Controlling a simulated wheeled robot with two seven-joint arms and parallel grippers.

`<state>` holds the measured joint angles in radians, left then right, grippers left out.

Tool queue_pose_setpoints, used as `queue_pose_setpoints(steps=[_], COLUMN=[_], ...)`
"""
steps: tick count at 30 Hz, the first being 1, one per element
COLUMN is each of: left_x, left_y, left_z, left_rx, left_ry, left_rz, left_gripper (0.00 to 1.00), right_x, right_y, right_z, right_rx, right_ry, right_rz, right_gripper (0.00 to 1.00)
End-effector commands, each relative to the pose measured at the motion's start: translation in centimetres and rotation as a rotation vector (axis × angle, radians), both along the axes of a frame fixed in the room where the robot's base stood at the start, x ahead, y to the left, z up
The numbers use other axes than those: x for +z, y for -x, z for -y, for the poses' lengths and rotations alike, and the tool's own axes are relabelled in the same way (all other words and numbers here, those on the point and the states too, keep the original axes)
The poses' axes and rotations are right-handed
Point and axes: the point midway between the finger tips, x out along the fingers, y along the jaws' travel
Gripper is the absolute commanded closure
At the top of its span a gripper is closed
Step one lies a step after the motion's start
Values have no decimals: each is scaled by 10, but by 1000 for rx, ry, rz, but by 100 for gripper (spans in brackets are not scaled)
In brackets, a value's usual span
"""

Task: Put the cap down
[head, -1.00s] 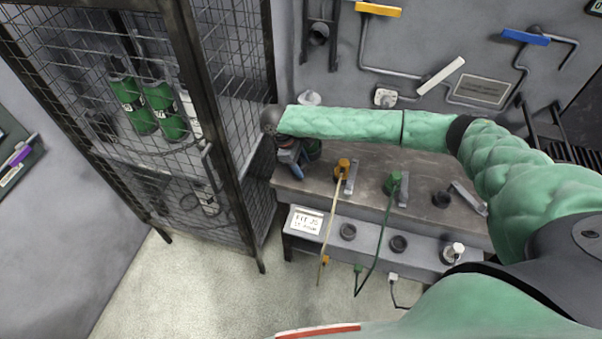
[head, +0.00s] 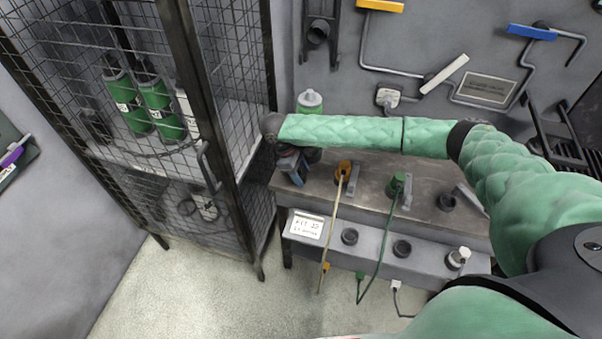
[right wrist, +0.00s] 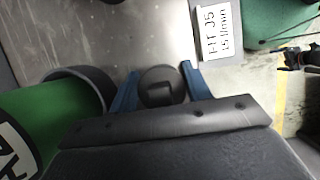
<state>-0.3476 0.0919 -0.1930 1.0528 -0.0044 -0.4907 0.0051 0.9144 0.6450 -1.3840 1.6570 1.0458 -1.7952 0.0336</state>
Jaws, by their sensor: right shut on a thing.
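My right gripper (head: 293,166) is at the left end of the workbench, partly covered by my own forearm. In the right wrist view its two blue fingers (right wrist: 160,86) are shut on a dark round cap (right wrist: 162,88), one finger on each side. The cap has a recessed slot on its face. It is close over the grey metal top; I cannot tell whether it touches. The cap is not clearly visible in the head view. My left gripper is not in view.
A label card (head: 306,226) marks the front ledge. A mesh cage (head: 193,90) stands left.

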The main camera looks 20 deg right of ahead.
Motion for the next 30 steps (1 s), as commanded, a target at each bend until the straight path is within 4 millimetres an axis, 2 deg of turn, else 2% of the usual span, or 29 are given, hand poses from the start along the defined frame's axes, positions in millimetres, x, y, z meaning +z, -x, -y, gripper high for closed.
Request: queue_pose_setpoints(steps=[2,3,6,15,20,30], left_x=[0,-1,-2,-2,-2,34], left_y=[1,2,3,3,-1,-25], left_z=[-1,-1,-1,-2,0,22], left_rx=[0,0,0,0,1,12], left_ry=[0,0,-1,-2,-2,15], left_rz=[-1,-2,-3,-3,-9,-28], left_gripper=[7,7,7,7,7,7], right_x=[-2,-2,-2,-2,5,50], right_y=[0,0,0,0,-2,-13], right_z=[0,0,0,0,-3,-19], right_rx=[0,0,0,0,0,1], right_ry=[0,0,0,0,-2,-2], right_rz=[0,0,0,0,1,2], right_gripper=[74,48,30,30,30,30])
